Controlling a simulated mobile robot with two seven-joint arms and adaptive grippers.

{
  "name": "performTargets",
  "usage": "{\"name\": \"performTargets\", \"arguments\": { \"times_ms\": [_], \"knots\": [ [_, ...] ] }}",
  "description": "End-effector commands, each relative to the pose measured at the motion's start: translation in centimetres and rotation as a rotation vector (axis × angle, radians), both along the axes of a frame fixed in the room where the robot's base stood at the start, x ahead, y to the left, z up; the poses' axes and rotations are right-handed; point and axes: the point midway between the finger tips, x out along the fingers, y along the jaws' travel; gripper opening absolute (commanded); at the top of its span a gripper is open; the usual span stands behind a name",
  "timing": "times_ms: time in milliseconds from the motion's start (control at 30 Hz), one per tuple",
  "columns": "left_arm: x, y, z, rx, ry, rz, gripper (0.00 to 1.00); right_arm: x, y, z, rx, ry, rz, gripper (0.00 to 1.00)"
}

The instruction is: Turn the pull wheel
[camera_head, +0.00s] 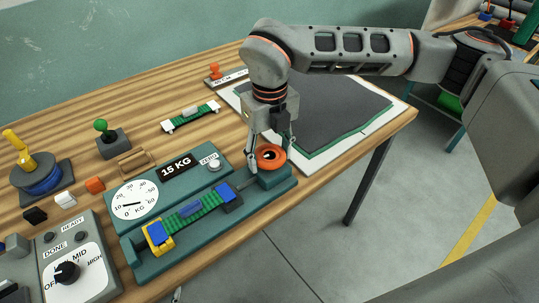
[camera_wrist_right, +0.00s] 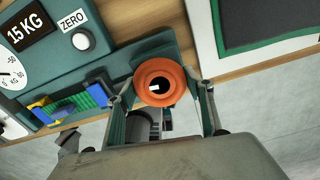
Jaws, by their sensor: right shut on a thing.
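The pull wheel is an orange ring with a dark centre (camera_head: 271,157) at the right end of the teal tester base (camera_head: 283,187). It also shows in the right wrist view (camera_wrist_right: 160,82). My right gripper (camera_head: 271,155) comes down from above with a finger on either side of the wheel and is shut on it. In the right wrist view the fingers flank the wheel at left and right. A green strip with blue ends (camera_head: 192,211) lies along the tester, its left end at a yellow clamp (camera_head: 158,238). My left gripper is not in view.
The tester has a 15 KG dial (camera_head: 134,199) and a white ZERO button (camera_head: 214,164). A grey control box (camera_head: 75,265) with a black knob stands at front left. A dark sheet on a white board (camera_head: 335,110) lies right of the wheel. The table's front edge is close by.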

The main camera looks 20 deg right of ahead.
Motion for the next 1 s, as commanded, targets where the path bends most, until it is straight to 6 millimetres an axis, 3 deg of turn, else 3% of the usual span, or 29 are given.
{"name": "performTargets", "arguments": {
  "times_ms": [433, 1000],
  "knots": [
    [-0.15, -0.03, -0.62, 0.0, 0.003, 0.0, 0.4, 0.04, -0.01, 0.05, 0.001, -0.001, -0.271, 0.31],
    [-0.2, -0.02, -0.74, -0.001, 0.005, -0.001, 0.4, 0.07, -0.02, 0.14, 0.001, -0.002, -0.328, 0.31]
  ]
}}
